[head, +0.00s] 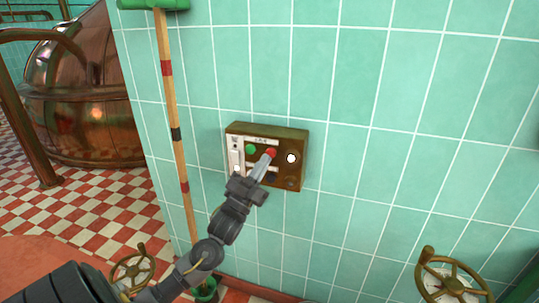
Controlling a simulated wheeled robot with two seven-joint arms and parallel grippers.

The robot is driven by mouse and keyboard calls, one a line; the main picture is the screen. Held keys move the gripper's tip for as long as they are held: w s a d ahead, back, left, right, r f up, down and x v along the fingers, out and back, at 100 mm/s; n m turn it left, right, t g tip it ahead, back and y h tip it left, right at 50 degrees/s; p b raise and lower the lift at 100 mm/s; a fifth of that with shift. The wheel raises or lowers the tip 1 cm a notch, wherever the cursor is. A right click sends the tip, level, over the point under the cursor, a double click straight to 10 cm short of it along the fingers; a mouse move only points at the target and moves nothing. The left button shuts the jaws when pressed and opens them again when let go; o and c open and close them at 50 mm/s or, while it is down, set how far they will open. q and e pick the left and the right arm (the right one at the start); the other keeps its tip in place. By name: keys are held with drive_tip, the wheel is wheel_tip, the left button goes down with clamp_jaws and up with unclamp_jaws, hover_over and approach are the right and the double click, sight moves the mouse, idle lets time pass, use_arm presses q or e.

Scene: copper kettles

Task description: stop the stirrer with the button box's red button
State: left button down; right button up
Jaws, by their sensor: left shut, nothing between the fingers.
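The button box (298,143) is a brown box fixed to the green tiled wall. On its face are a green button (250,149), a red button (271,152) to its right, and a white round part (291,158) farther right. My left gripper (267,158) is shut and empty, with its fingertips at the red button's lower edge in the picture. The fingers hide part of the box face below the button. I cannot tell whether the tips touch the button or whether it is pressed in. The stirrer cannot be made out. My right gripper is not in view.
A wooden pole with coloured bands (171,105) and a green head stands against the wall left of the box. A copper kettle (85,90) stands at the far left on a checkered floor. Handwheels are at the bottom left (133,268) and bottom right (450,278).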

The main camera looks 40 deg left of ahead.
use_arm(q)
drive_tip(key=shift+w+a, duration=0.1)
drive_tip(key=shift+w, duration=0.1)
drive_tip(key=shift+w, duration=0.25)
drive_tip(key=shift+w+a, duration=0.2)
drive_tip(key=shift+w, duration=0.2)
idle(0.9)
idle(0.3)
drive_tip(key=shift+s, duration=0.15)
drive_tip(key=shift+s+d+p, duration=0.3)
drive_tip(key=shift+s+p, duration=0.1)
drive_tip(key=shift+s, duration=0.3)
drive_tip(key=shift+s, duration=0.1)
